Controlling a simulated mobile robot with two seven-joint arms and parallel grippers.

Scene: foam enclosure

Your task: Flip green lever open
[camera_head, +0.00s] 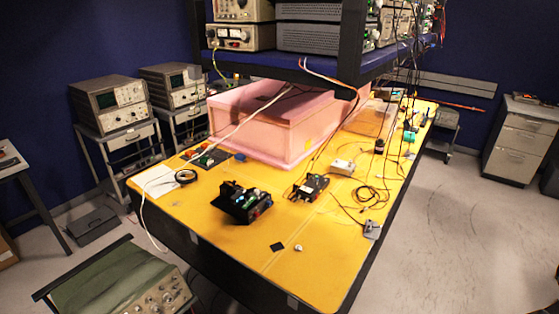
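I cannot clearly make out a green lever. A black device (241,201) with small green, blue and red parts sits on the front left of the yellow table (315,265). A smaller black device (309,188), also with small coloured parts, sits to its right. A small green object (409,136) lies on the far right of the table; its shape is too small to tell. The pink foam enclosure (265,143) stands behind the devices. Neither of my grippers is in view.
Dark shelving with instruments (240,37) overhangs the table's rear, and cables hang from it. Loose black cable (370,196) lies on the right. A white sheet (157,181) lies at the left edge. The table's front is mostly clear. Oscilloscopes (111,102) stand on carts at left.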

